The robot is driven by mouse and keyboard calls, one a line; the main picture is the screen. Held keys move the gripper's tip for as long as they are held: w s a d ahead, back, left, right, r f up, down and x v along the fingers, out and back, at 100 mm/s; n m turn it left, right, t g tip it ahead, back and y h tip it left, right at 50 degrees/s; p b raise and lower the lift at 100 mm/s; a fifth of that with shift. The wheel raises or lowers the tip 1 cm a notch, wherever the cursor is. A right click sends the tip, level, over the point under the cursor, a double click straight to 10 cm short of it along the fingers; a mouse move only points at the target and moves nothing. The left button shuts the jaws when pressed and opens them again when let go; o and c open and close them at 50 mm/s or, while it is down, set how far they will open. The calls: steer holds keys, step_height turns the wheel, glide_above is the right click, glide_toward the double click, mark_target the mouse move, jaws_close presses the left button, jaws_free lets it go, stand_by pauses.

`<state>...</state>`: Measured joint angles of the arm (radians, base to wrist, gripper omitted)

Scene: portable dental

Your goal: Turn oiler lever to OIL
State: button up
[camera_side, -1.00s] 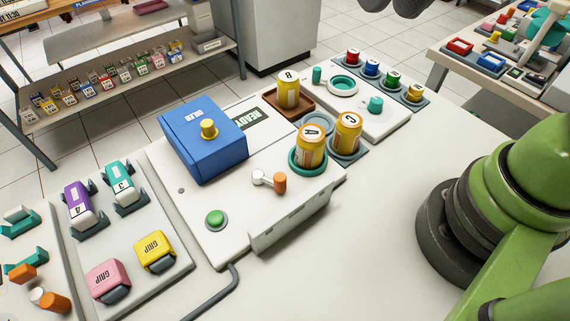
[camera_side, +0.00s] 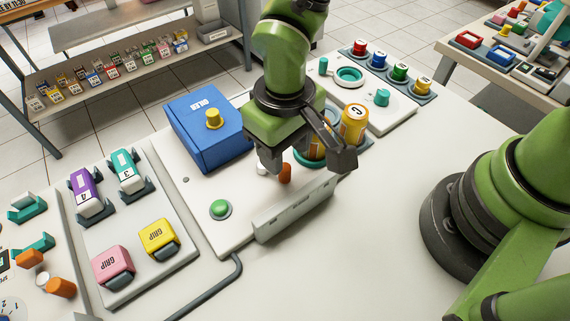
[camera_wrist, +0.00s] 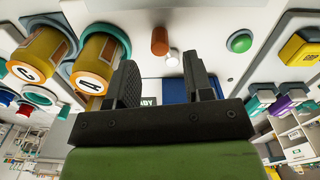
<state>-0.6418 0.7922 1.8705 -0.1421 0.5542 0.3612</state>
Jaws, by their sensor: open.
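The oiler is a blue box (camera_side: 200,145) with a yellow knob (camera_side: 213,118) on the white panel. The lever has an orange grip (camera_side: 285,173) and a white end (camera_side: 262,169), partly covered by my gripper in the side view. In the wrist view the orange grip (camera_wrist: 160,41) and white end (camera_wrist: 172,58) show beyond the fingers. My gripper (camera_side: 306,162) is open and empty above the panel, over the lever and cans. In the wrist view its fingers (camera_wrist: 160,82) stand apart, with nothing between them. No OIL mark is readable.
Can C (camera_side: 353,125) stands right of my gripper; can A (camera_wrist: 95,74) is close to one finger in the wrist view. A green button (camera_side: 219,209) sits front left on the panel. Pink (camera_side: 112,265) and yellow (camera_side: 158,238) GRIP blocks stand farther left. The front bench is clear.

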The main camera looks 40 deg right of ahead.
mark_target(285, 167)
step_height(285, 167, down, 5)
steer(key=shift+f, duration=0.1)
stand_by(0.3)
